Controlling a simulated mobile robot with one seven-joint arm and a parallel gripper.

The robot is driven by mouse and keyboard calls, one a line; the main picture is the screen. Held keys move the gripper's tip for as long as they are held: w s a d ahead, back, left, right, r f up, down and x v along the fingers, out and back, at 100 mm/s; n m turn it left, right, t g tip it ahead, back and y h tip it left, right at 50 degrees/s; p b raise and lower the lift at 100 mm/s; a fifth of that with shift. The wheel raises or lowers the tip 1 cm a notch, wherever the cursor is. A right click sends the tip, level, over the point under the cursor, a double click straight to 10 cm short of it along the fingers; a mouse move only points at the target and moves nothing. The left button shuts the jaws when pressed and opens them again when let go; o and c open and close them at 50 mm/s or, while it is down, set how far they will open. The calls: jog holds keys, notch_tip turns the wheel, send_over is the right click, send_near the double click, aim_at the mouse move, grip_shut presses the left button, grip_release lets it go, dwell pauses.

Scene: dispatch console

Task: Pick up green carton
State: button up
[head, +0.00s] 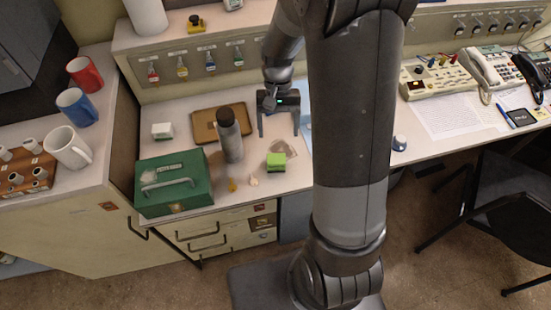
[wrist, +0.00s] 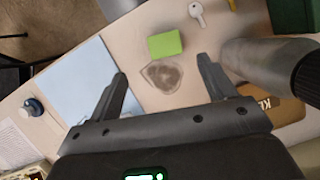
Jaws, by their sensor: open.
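The green carton (head: 275,161) is a small block with a bright green top, standing on the desk to the right of a grey bottle. In the wrist view the green carton (wrist: 165,44) lies beyond the fingertips, roughly centred between them. My gripper (head: 279,124) is open and empty above the desk, behind the carton in the head view. In the wrist view my gripper (wrist: 161,68) shows both fingers spread, with nothing between them but desk surface and a grey-brown patch. The carton and fingers are apart.
A tall grey bottle (head: 229,135) stands close left of the carton. A green metal box (head: 174,182) and a brown board (head: 206,127) are further left. A small pale object (head: 254,180) and a yellow one (head: 232,185) lie near the front edge. A blue folder (wrist: 92,78) lies nearby.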

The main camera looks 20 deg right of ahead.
aim_at(276, 158)
jog(key=x, duration=0.6)
jog(key=shift+w+f, duration=0.15)
jog(key=shift+w+a+x, duration=0.1)
jog(key=shift+w+x, duration=0.05)
jog(key=shift+x, duration=1.25)
jog(key=shift+w+a+x, duration=0.1)
jog(key=shift+w+x, duration=0.05)
jog(key=shift+x, duration=1.3)
jog(key=shift+c, duration=0.5)
jog(key=c, duration=1)
